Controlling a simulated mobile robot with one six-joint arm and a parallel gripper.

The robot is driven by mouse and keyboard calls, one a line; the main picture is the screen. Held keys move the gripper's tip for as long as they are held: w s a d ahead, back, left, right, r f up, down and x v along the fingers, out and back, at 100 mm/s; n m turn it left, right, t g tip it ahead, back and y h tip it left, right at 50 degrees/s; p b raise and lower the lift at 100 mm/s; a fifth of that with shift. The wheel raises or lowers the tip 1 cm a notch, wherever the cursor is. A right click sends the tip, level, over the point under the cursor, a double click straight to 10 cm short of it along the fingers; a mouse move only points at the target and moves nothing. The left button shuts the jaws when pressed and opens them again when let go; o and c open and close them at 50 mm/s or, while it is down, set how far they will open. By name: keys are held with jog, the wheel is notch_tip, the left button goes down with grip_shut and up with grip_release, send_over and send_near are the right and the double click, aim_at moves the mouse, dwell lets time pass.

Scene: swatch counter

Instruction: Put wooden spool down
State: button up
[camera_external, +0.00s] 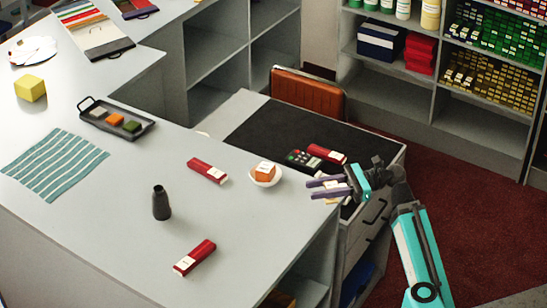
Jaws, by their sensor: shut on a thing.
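My gripper (314,190) is at the right end of the grey counter, over the edge by the dark desk top. Its two dark purple fingers point left. A small pale cream piece, which I take to be the wooden spool (332,185), shows at the fingers, and they are shut on it. The fingers hide much of it, and I cannot tell how far above the surface it is.
Red boxes (208,170) (195,257) and a dark bottle (161,203) stand on the counter. A card terminal (304,160) lies behind.

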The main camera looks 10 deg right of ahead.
jog(key=shift+w+a+p, duration=0.15)
jog(key=shift+w+p, duration=0.2)
jog(key=shift+w+a+f+b, duration=0.1)
jog(key=shift+w+a+b, duration=0.2)
jog(key=shift+w, duration=0.25)
jog(key=shift+w+a+f+b, duration=0.15)
jog(key=shift+w+a, duration=0.1)
jog(key=shift+w, duration=0.3)
jog(key=shift+w+a+r+p, duration=0.15)
jog(key=shift+r+p, duration=0.1)
jog(key=shift+p, duration=0.7)
jog(key=p, duration=0.3)
jog(key=w+p, duration=0.1)
jog(key=p, duration=0.3)
jog(key=shift+w+a, duration=0.2)
jog(key=shift+w, duration=0.05)
jog(key=p, duration=0.8)
jog(key=shift+w+a+f, duration=0.1)
jog(key=shift+w+a, duration=0.1)
jog(key=shift+a, duration=0.1)
